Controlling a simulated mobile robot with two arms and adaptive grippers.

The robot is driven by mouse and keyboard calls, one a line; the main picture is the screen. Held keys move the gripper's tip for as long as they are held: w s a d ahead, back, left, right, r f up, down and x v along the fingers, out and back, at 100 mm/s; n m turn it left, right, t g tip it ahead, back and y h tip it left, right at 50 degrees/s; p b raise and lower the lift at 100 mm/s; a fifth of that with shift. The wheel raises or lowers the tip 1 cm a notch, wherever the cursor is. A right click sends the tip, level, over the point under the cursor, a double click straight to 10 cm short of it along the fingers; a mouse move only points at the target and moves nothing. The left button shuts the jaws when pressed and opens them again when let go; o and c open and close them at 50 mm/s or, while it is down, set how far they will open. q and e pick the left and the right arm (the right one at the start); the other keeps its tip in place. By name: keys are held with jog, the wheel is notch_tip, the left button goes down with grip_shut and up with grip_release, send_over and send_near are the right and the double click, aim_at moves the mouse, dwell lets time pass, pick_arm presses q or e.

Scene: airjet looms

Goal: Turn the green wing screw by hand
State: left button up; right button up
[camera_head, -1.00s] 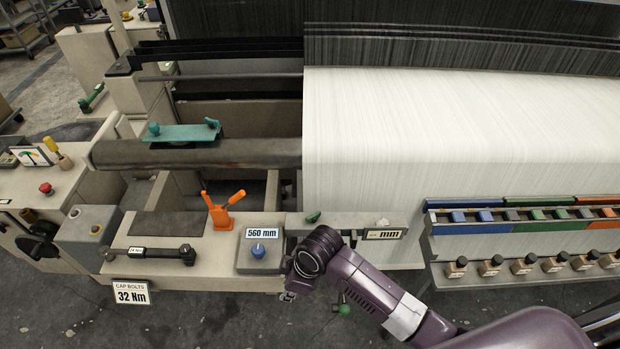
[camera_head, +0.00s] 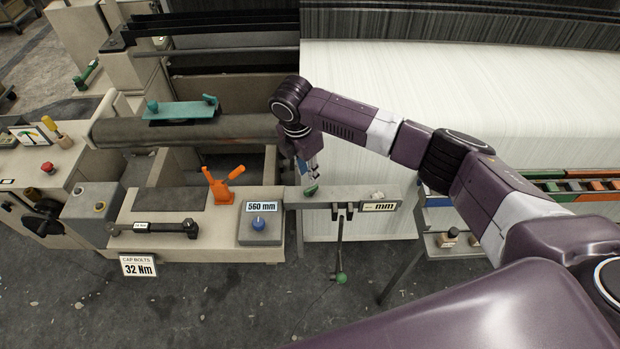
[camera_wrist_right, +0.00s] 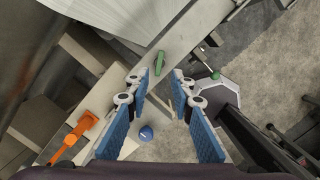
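The green wing screw (camera_head: 310,191) sits at the left part of a narrow grey bar (camera_head: 345,194), beside the "560 mm" block. My right gripper (camera_head: 308,174) points down just above and behind it in the head view. In the right wrist view the wing screw (camera_wrist_right: 160,62) appears as a slim green piece on the bar, just beyond and between the fingertips. The right gripper (camera_wrist_right: 161,76) is open there, its two blue-padded fingers apart with nothing between them. Whether a finger touches the screw cannot be told. My left gripper does not show.
A lever with a green ball (camera_head: 341,278) hangs below the bar. A blue knob (camera_head: 258,223) sits on the "560 mm" block to the left, with an orange clamp (camera_head: 222,186) further left. White cloth (camera_head: 430,100) stretches behind the bar.

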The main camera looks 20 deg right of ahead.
aim_at(311, 188)
jog(key=f+b, duration=0.4)
jog(key=f, duration=0.1)
jog(key=f+b, duration=0.2)
jog(key=shift+w+d+f+b, duration=0.2)
jog(key=shift+w+d+b, duration=0.05)
jog(key=shift+d+b, duration=0.15)
jog(key=shift+r+p, duration=0.25)
jog(key=shift+p, duration=0.05)
jog(key=shift+f, duration=0.1)
jog(key=shift+c, duration=0.2)
grip_shut()
